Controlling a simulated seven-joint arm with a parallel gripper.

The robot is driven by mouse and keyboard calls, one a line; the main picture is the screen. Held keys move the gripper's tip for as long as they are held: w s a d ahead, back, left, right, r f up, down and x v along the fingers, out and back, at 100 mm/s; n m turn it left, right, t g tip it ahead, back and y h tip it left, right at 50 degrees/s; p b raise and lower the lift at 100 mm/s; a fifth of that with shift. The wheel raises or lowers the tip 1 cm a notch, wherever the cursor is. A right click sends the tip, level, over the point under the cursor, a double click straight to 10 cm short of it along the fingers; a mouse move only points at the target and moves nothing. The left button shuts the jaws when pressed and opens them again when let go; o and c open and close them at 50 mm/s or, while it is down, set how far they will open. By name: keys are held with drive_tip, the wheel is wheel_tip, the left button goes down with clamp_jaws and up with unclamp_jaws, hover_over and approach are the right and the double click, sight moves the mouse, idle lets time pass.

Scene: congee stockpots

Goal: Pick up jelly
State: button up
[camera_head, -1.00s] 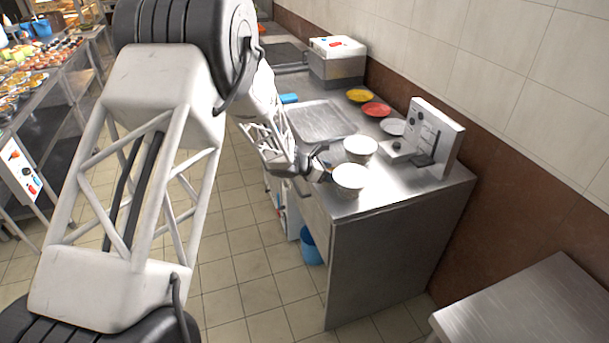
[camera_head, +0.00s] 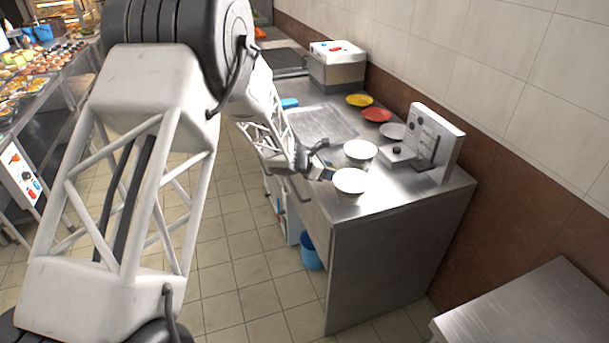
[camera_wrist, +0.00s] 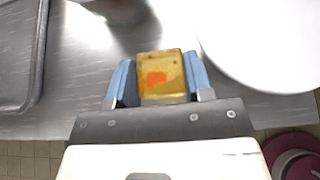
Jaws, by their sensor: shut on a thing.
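The jelly (camera_wrist: 162,78) is a small amber-yellow block with an orange patch on its face. In the wrist view it sits between the two blue fingers of my gripper (camera_wrist: 160,82), which is shut on it. Its lower end is hidden behind the gripper's front edge. In the head view my gripper (camera_head: 324,160) is over the front left edge of the steel counter (camera_head: 375,205), just left of two white bowls. The jelly is too small to make out clearly there.
The near white bowl (camera_head: 350,181) and far white bowl (camera_head: 360,150) stand close right of my gripper; one white rim (camera_wrist: 265,45) fills the wrist view's right. A steel tray (camera_head: 322,122), coloured plates (camera_head: 376,115) and a white machine (camera_head: 436,140) lie beyond. A blue bucket (camera_head: 311,252) stands below.

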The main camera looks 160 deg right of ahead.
wheel_tip(320, 180, up, 5)
drive_tip(key=shift+f, duration=0.15)
drive_tip(key=s+d, duration=1.3)
drive_tip(key=d, duration=0.1)
drive_tip(key=shift+s, duration=0.4)
drive_tip(key=shift+f, duration=0.1)
idle(0.8)
